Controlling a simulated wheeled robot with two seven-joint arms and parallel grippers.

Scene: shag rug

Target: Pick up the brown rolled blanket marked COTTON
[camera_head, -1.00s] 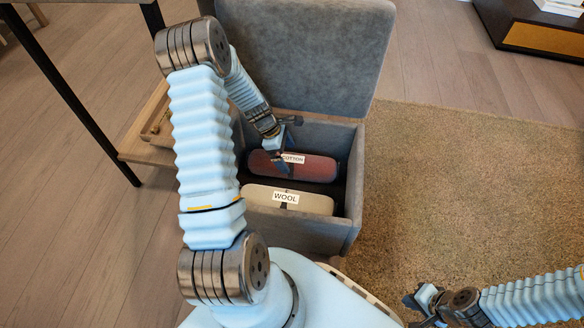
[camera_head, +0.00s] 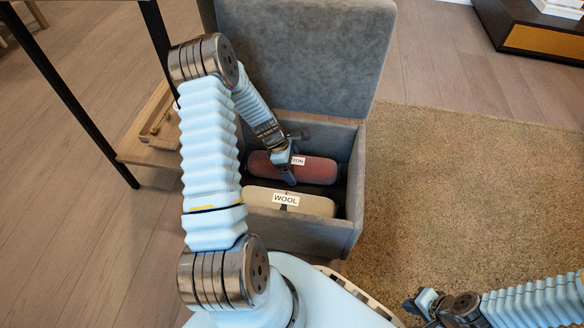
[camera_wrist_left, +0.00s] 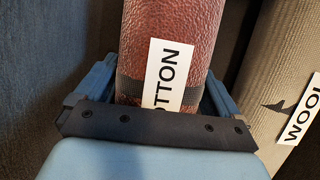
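The reddish-brown rolled blanket marked COTTON (camera_head: 318,171) lies in the open grey storage box, toward its back. It also fills the middle of the left wrist view (camera_wrist_left: 172,35), with its white label partly covered by the gripper. My left gripper (camera_head: 287,178) is down over the left part of this roll. In the left wrist view its blue fingers (camera_wrist_left: 160,85) stand on either side of the roll, spread wide and close to it; firm contact cannot be made out. My right gripper (camera_head: 420,303) is at the lower right, away from the box; its finger opening is unclear.
A cream roll marked WOOL (camera_head: 315,205) lies in front of the COTTON roll, and shows at the right of the left wrist view (camera_wrist_left: 285,75). The box's raised lid (camera_head: 305,55) stands behind. A wooden shelf (camera_head: 145,150) is close on the left. The rug (camera_head: 460,190) is clear.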

